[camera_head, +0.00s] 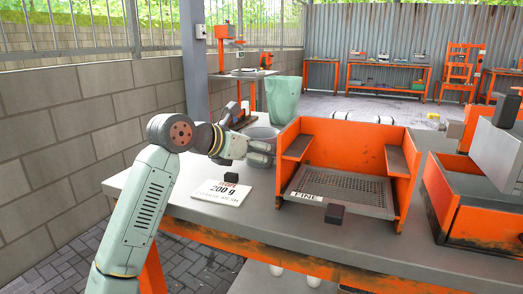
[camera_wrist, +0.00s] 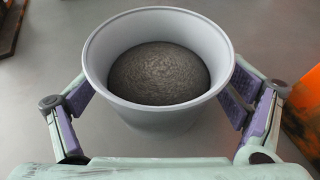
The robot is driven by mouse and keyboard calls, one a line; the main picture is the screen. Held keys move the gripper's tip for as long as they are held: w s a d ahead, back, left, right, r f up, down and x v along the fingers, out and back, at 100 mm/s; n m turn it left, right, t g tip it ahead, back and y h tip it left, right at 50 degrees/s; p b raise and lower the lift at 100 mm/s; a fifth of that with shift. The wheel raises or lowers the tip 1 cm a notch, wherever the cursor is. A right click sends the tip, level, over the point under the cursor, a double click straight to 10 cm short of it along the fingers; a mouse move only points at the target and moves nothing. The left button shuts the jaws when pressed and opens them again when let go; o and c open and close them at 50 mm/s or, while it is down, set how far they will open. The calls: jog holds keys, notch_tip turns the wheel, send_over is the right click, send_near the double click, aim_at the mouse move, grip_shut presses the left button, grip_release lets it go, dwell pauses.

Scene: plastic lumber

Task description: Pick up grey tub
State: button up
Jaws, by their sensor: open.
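The grey tub (camera_wrist: 158,112) is a round, wide-rimmed tub with a dark grey mound of material inside. In the wrist view it stands upright between the fingers of my gripper (camera_wrist: 160,122). The fingers are open, one on each side, with the left finger visibly apart from the wall; I cannot tell whether the right one touches. In the head view the tub (camera_head: 262,132) stands on the grey table behind my gripper (camera_head: 268,153), which partly hides it.
An orange box (camera_head: 352,150) with a perforated tray marked FINE stands right of the tub. A white card (camera_head: 222,193) marked 200 g and small dark blocks lie in front. A pale green bin (camera_head: 284,99) stands behind. Orange machinery (camera_head: 460,195) fills the right.

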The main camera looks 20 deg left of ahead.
jog(key=shift+w, duration=0.1)
jog(key=shift+c, duration=0.4)
jog(key=c, duration=1.3)
